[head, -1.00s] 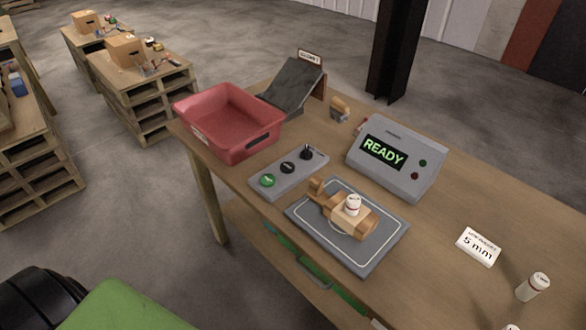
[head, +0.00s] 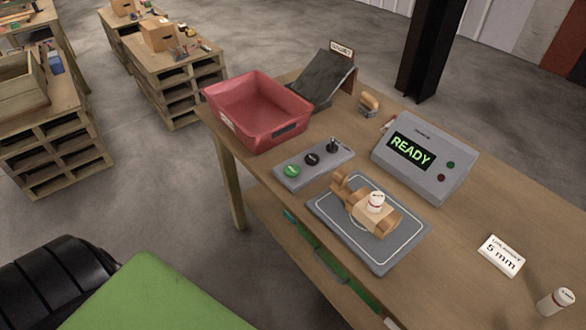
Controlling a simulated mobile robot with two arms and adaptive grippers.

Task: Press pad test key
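A grey key panel (head: 322,169) lies on the wooden table (head: 470,215). It carries a green key (head: 292,170), a black key (head: 311,159) and a black upright knob or switch (head: 333,145); their labels are too small to read. In front of it lies a dark grey pad (head: 395,250) with a white outline. A grey detector box (head: 425,158) behind shows READY in green, with a green and a red light. Neither gripper is in view.
A red tray (head: 255,115) stands at the table's left, beside a dark sloped chute (head: 324,80). A wooden-handled stamp or brush (head: 369,103) is behind. A "5 mm" card (head: 501,255) and a white bottle (head: 556,302) lie at right. A black column (head: 431,50) stands beyond.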

